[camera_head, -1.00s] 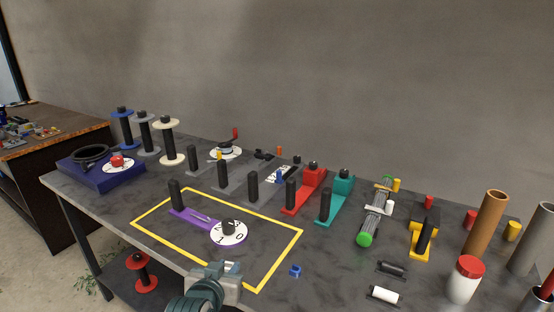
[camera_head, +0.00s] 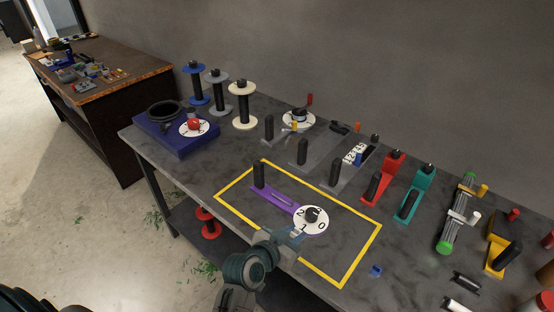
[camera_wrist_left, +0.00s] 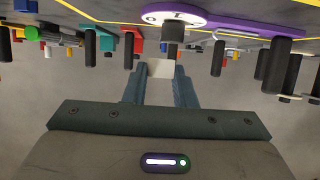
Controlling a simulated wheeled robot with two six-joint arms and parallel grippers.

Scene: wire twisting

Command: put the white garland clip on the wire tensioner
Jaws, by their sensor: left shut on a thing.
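My left gripper (camera_head: 291,235) is over the front part of the yellow-outlined area, beside the dial of the purple tool. In the left wrist view its fingers (camera_wrist_left: 160,78) are shut on a small pale block (camera_wrist_left: 160,69), which looks like the white garland clip. The purple tool (camera_head: 275,198), which I take for the wire tensioner, has a black post and a white numbered dial (camera_head: 318,225) with a dark knob. In the left wrist view the knob (camera_wrist_left: 173,34) appears just past the pale block; I cannot tell whether they touch. My right gripper is not in view.
Red (camera_head: 385,180) and teal (camera_head: 415,196) tools stand right of the yellow outline (camera_head: 362,253). A small blue piece (camera_head: 375,271) lies outside its right corner. Spools (camera_head: 242,106) and a blue box (camera_head: 172,135) stand at the back left. The outline's right half is mostly bare.

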